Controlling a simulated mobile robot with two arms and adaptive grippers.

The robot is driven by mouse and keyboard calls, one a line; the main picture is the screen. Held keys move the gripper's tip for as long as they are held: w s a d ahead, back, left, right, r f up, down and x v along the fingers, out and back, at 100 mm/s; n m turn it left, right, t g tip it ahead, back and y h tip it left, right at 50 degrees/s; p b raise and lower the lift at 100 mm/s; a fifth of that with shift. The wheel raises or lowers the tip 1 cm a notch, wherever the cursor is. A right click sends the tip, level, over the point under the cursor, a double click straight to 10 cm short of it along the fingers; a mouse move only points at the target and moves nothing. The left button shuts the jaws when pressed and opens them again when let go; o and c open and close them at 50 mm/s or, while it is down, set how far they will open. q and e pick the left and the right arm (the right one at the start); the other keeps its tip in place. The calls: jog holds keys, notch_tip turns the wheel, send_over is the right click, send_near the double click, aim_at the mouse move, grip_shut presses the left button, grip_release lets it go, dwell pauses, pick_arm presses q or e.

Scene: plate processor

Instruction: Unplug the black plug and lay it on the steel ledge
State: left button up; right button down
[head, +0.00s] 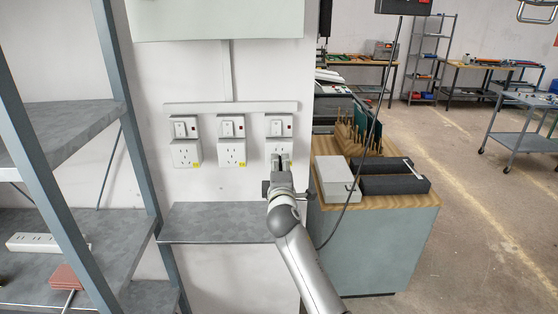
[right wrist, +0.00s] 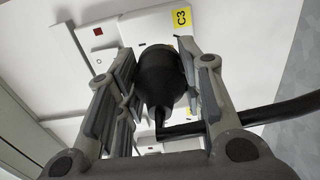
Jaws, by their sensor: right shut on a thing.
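The black plug (right wrist: 160,75) is between the two fingers of my right gripper (right wrist: 152,80) in the right wrist view, and the gripper is shut on it. Its black cable (right wrist: 285,107) runs off to the right. Behind the plug is a white socket plate (right wrist: 160,32) with a yellow C3 label; I cannot tell whether the pins are in the socket. The steel ledge (head: 215,222) is below the sockets and looks bare. My left gripper is not in view.
Two other sockets, the left (head: 186,153) and the middle (head: 232,153), have nothing plugged in. A metal shelf rack (head: 65,120) stands at the left. A wood-topped cabinet (head: 380,235) with a grey box (head: 333,178) stands close at the right of the ledge.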

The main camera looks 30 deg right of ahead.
jog(key=shift+p+v, duration=0.35)
jog(key=shift+v, duration=0.65)
jog(key=shift+d, duration=0.1)
